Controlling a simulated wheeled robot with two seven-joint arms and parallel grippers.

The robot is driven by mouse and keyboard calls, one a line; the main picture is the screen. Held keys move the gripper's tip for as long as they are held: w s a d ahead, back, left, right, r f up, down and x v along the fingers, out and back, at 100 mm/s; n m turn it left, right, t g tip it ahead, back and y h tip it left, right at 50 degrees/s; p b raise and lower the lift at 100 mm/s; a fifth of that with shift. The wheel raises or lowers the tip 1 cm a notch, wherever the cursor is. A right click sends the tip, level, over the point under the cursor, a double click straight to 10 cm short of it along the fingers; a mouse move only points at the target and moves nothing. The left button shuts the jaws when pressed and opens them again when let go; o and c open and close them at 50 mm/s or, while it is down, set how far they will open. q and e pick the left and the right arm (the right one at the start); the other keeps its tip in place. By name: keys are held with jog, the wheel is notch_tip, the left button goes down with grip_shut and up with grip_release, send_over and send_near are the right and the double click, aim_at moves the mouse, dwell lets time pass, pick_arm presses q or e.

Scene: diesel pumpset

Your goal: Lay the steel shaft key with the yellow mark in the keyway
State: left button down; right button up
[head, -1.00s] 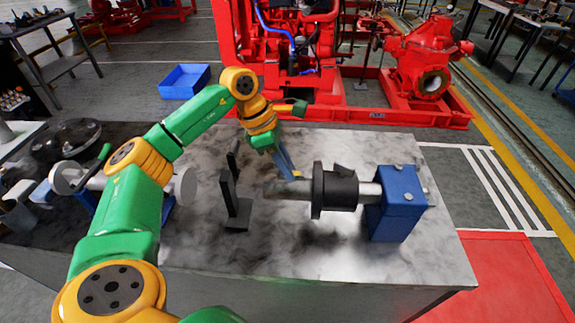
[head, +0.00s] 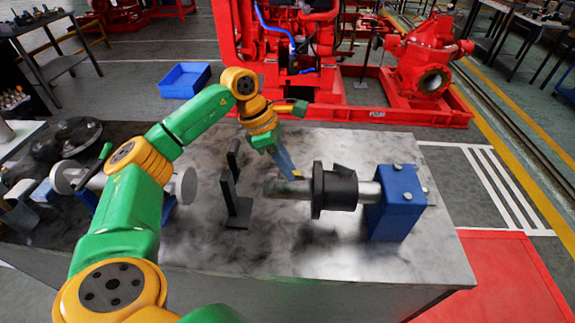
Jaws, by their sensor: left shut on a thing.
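My left gripper (head: 287,166) reaches in from the left and points down at the free left end of the steel shaft (head: 283,189). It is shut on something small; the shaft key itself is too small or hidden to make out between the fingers. The fingertips are at or just behind the top of the shaft end; I cannot tell whether they touch it. The shaft carries a dark flanged hub (head: 335,190) and sits in a blue bearing block (head: 396,204). The keyway and the yellow mark cannot be made out. My right gripper is not in view.
A dark upright bracket (head: 236,195) stands on the bench top (head: 330,262) just left of the shaft end. Another shaft assembly (head: 182,187) is further left, partly behind my arm. The bench front is clear. A blue bin (head: 185,80) and red pumpset (head: 425,65) stand beyond.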

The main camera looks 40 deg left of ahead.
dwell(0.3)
pick_arm(q)
jog(key=shift+f, duration=0.15)
jog(key=shift+f+b, duration=0.3)
jog(key=shift+f, duration=0.35)
jog(key=c, duration=0.7)
grip_release()
jog(key=shift+c, duration=0.2)
jog(key=shift+b, duration=0.3)
jog(key=v, duration=0.7)
jog(key=shift+r+b, duration=0.1)
jog(key=shift+b, duration=0.3)
